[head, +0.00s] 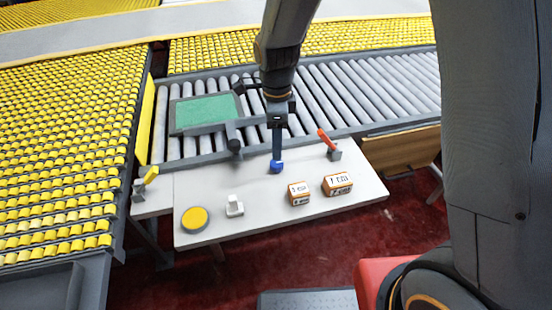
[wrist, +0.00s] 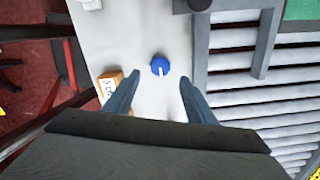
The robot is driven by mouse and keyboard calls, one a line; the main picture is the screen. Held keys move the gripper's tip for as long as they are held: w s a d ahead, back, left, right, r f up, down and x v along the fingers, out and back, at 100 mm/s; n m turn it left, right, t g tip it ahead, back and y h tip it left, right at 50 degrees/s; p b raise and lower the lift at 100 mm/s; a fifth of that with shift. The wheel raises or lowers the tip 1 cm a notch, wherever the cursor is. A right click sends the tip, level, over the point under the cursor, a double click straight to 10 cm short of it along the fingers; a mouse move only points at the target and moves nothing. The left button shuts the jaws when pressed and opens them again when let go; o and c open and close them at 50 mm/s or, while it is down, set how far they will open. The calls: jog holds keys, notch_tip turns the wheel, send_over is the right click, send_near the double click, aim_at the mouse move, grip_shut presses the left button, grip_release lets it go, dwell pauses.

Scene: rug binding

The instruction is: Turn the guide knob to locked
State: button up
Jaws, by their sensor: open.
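The guide knob (head: 276,167) is a small round blue knob on the white table, near the conveyor's edge. In the wrist view the knob (wrist: 160,65) shows a white pointer mark running from its middle toward the gripper, slightly right. I cannot read any locked marking around it. My gripper (head: 277,152) points down above the knob in the head view. In the wrist view its two blue-grey fingers (wrist: 159,79) are spread apart with nothing between the tips. The knob lies just beyond the tips, in line with the gap. Contact is not visible.
Two orange-and-white boxes (head: 299,193) (head: 337,184) stand right of the knob. A red lever (head: 326,139) stands behind them. A yellow disc (head: 194,219), a pale block (head: 235,206) and a yellow lever (head: 150,175) are left. A green panel (head: 205,113) lies over the roller conveyor (head: 365,94).

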aim_at(276, 163)
jog(key=shift+f+p, duration=0.95)
jog(key=shift+f, duration=2.95)
jog(key=c, duration=1)
